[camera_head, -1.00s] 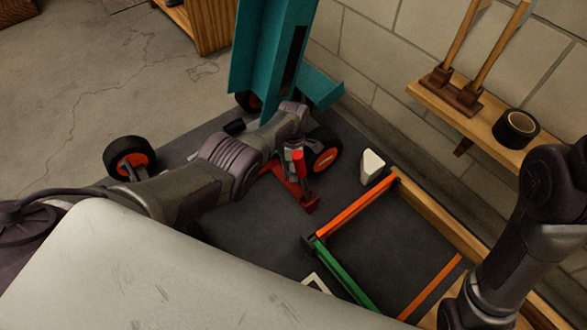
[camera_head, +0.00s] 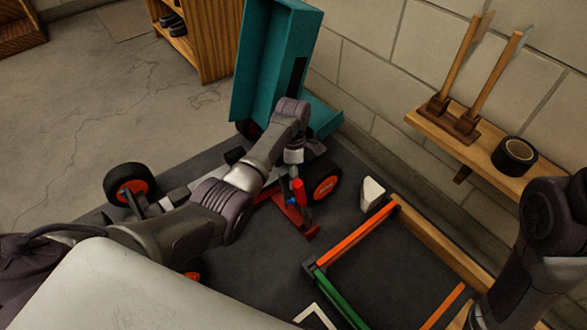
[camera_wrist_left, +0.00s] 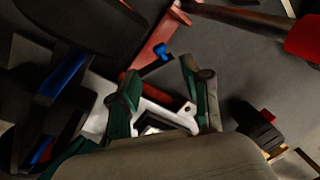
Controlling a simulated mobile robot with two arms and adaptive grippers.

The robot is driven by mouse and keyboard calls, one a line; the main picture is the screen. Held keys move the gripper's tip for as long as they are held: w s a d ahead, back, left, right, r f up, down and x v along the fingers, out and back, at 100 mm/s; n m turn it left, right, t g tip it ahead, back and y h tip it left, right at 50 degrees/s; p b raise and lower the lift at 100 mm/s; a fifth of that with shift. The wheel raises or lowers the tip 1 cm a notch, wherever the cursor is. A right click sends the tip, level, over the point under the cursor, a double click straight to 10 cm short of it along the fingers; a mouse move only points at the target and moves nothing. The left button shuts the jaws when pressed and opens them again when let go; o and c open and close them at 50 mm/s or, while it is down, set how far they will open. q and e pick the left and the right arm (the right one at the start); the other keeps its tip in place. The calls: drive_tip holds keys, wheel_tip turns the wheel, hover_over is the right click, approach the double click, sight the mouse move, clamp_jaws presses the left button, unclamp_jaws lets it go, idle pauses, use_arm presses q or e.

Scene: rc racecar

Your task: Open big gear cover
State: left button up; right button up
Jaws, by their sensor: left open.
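The RC car stands on the dark mat with its teal body shell (camera_head: 272,62) tilted up at the back. A front wheel with an orange hub (camera_head: 130,184) shows at the left and another (camera_head: 322,180) at the right. In the left wrist view, my left gripper (camera_wrist_left: 160,72) has its two green fingers apart, with nothing clearly held. A pale grey car part (camera_wrist_left: 172,118) with dark pieces lies between and below the fingers. I cannot tell which part is the big gear cover. In the head view my left wrist is over the chassis and its fingers are hidden. My right gripper is out of frame.
A red part (camera_head: 299,222) with an upright red cylinder (camera_head: 298,190) is beside the right wheel. An orange and green frame (camera_head: 358,238) lies at the lower right. The left floor is clear.

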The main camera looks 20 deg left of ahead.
use_arm(q)
drive_tip(key=shift+w+r, duration=0.2)
drive_tip(key=shift+r, duration=1)
